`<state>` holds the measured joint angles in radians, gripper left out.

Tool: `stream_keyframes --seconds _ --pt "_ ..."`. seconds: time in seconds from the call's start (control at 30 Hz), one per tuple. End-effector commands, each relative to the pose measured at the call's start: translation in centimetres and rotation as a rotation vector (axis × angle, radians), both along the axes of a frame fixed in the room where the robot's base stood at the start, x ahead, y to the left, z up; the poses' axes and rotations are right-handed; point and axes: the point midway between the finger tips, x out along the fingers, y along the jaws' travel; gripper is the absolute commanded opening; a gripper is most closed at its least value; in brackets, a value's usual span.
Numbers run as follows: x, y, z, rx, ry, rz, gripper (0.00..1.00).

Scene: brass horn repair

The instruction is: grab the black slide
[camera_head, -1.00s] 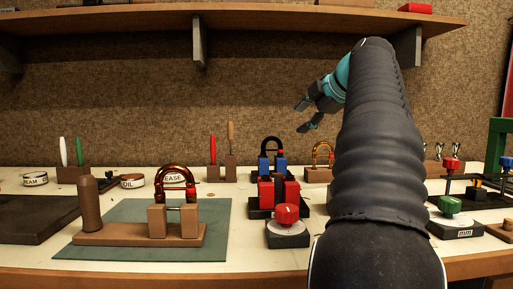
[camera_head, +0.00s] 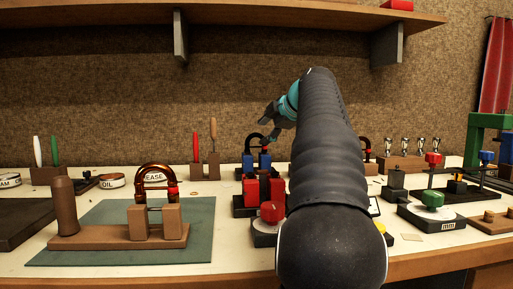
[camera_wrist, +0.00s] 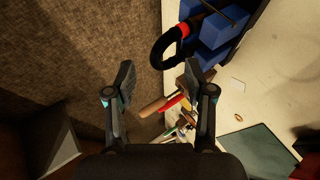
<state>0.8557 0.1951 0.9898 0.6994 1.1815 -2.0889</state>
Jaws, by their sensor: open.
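The black slide (camera_head: 251,138) is a dark U-shaped arch standing in a holder with blue blocks (camera_head: 249,162) near the back of the bench. In the wrist view the black slide (camera_wrist: 157,53) shows as a dark loop beside the blue blocks (camera_wrist: 222,30), just beyond my fingertips and right of centre. My gripper (camera_head: 265,128) is above and close to the arch, tilted down to the left; in the wrist view my gripper (camera_wrist: 160,75) is open with nothing between its fingers. I cannot tell whether a fingertip touches the slide.
A red-block clamp (camera_head: 250,190) and a red-knobbed gauge (camera_head: 271,212) stand in front. A copper slide (camera_head: 155,168) sits in wooden blocks on a green mat (camera_head: 90,250). Tool handles (camera_head: 196,148) stand left of the slide. A shelf (camera_head: 110,23) hangs above.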

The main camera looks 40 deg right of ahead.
Motion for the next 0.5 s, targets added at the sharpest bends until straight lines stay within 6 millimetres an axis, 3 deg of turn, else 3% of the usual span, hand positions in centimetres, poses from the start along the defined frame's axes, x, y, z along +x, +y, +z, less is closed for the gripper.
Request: stream_keyframes --seconds 0.23,0.5 --pt "2.8 -0.4 -1.8 0.000 0.000 0.001 0.54" --pt "3.1 -0.4 -2.0 -0.001 -0.002 0.000 0.51"
